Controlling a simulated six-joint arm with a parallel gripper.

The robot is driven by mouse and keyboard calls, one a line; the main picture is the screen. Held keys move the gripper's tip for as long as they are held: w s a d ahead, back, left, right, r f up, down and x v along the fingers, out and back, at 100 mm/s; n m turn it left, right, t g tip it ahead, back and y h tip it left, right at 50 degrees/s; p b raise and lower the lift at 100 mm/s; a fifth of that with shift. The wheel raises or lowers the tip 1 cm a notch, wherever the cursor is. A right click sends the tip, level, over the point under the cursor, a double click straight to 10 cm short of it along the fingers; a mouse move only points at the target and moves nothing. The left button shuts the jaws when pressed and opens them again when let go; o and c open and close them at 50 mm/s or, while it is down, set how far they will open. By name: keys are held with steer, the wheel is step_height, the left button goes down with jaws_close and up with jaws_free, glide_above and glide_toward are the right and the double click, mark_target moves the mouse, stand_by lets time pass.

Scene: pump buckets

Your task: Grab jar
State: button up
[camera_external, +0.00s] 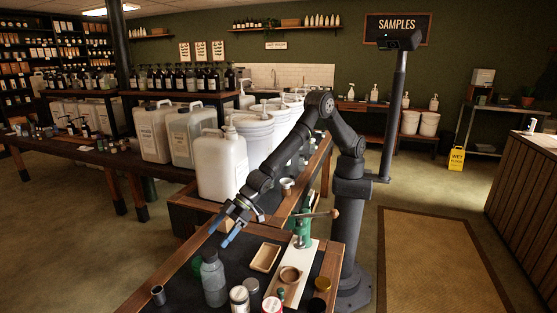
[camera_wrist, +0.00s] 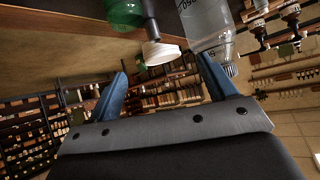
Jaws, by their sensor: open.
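Several small jars stand at the front of the dark-topped bench: a pale jar with a grey lid (camera_external: 239,298), a red-and-white jar (camera_external: 271,305) and a dark jar with a gold lid (camera_external: 316,305). I cannot tell which is the task's jar. My gripper (camera_external: 217,239) is open, its blue fingers apart and empty, above the bench's left part, behind a grey bottle (camera_external: 213,280). In the wrist view my gripper (camera_wrist: 162,66) frames a white round piece on a dark stem (camera_wrist: 160,52), which appears beyond the fingertips. A clear bottle (camera_wrist: 207,22) shows by the right finger.
A green press with a wooden handle (camera_external: 303,226), a shallow wooden tray (camera_external: 265,257) and a round wooden bowl (camera_external: 290,275) are to the right. A green object (camera_wrist: 122,12) shows in the wrist view. A metal cup (camera_external: 158,295) stands left. White jugs (camera_external: 220,165) stand behind.

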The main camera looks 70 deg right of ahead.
steer(key=d+f+h, duration=0.2)
steer(key=d, duration=0.2)
steer(key=m, duration=0.1)
glide_toward(194, 276)
steer(key=shift+s+d+f+t, duration=0.1)
steer(key=shift+s+f+t, duration=0.15)
steer(key=shift+f+t, duration=0.2)
steer(key=shift+x, duration=3.4)
steer(key=shift+w, duration=0.15)
steer(key=shift+r, duration=0.1)
steer(key=c, duration=1.2)
